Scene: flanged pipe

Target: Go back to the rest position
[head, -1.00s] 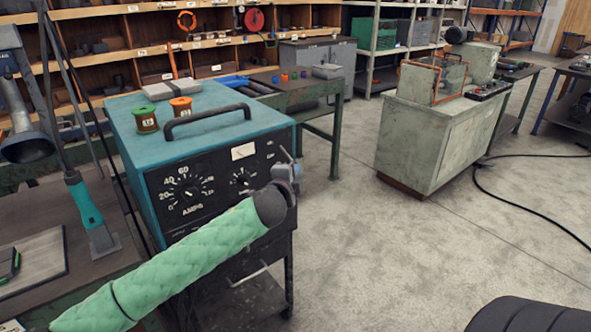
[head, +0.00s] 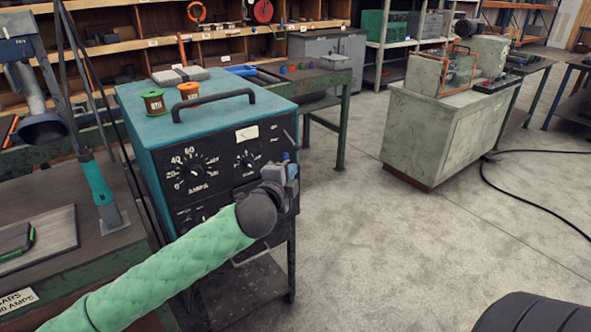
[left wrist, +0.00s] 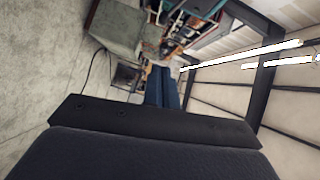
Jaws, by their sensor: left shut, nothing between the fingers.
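My left arm, in a quilted green sleeve, reaches in from the lower left in the head view. Its gripper (head: 289,157) is in front of the right part of the teal welding machine's (head: 146,128) dial panel. In the left wrist view, the two dark blue fingers (left wrist: 163,88) are together with nothing between them. My right gripper is in neither view. No flanged pipe can be made out.
A workbench (head: 72,262) with a teal-handled tool (head: 100,190) stands at left. Two spools (head: 154,102) sit on the machine. A grey-green cabinet (head: 430,138) stands at right, with a black cable (head: 500,189) beyond it. The floor between is clear.

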